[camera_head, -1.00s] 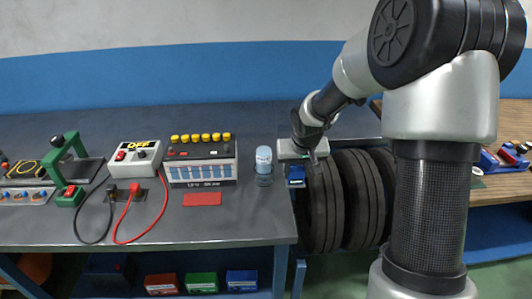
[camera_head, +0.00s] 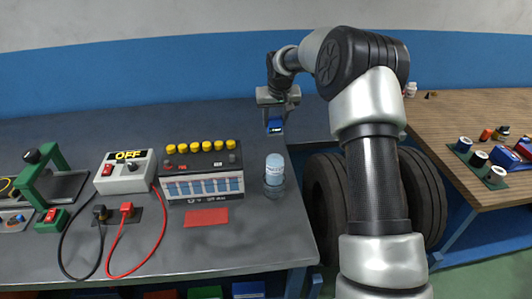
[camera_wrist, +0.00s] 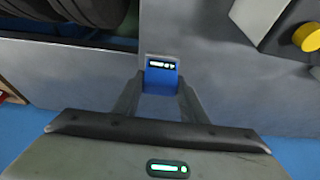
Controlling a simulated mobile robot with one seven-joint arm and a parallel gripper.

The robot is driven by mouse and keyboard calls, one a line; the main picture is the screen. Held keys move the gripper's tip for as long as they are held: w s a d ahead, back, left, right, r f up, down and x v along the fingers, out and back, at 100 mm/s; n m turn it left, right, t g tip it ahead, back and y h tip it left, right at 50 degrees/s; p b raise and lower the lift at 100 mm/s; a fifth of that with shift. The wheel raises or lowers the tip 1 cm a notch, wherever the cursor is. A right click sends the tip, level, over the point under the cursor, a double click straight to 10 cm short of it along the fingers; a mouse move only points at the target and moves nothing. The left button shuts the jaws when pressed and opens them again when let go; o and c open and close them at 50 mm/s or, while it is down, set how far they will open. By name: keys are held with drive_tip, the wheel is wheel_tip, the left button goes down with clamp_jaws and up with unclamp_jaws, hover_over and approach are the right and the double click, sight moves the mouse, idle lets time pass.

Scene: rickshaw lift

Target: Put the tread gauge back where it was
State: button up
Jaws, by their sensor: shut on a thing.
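The tread gauge is a small blue block with a lit display (camera_head: 275,127); it also shows in the wrist view (camera_wrist: 160,78). My gripper (camera_head: 277,118) is shut on it, with one finger on each side. In the head view the gauge is held above the bench, behind the clear bottle. A flat red mat (camera_head: 206,218) lies bare on the bench in front of the battery; whether it is the gauge's former place I cannot tell.
A clear bottle (camera_head: 274,172) stands by the bench's right end. The battery (camera_head: 201,172) with yellow caps, a grey OFF box (camera_head: 126,173) and cables stand left. Tyres (camera_head: 325,198) stand between this bench and the wooden table (camera_head: 470,125).

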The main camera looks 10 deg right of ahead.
drive_tip(key=shift+w+f, duration=0.15)
drive_tip(key=shift+f, duration=0.25)
wheel_tip(320, 180, down, 10)
drive_tip(key=shift+a+r, duration=0.1)
drive_tip(key=shift+r, duration=0.1)
drive_tip(key=shift+f+b, duration=0.2)
drive_tip(key=shift+b, duration=0.1)
drive_tip(key=o, duration=0.9)
drive_tip(key=shift+r, duration=0.1)
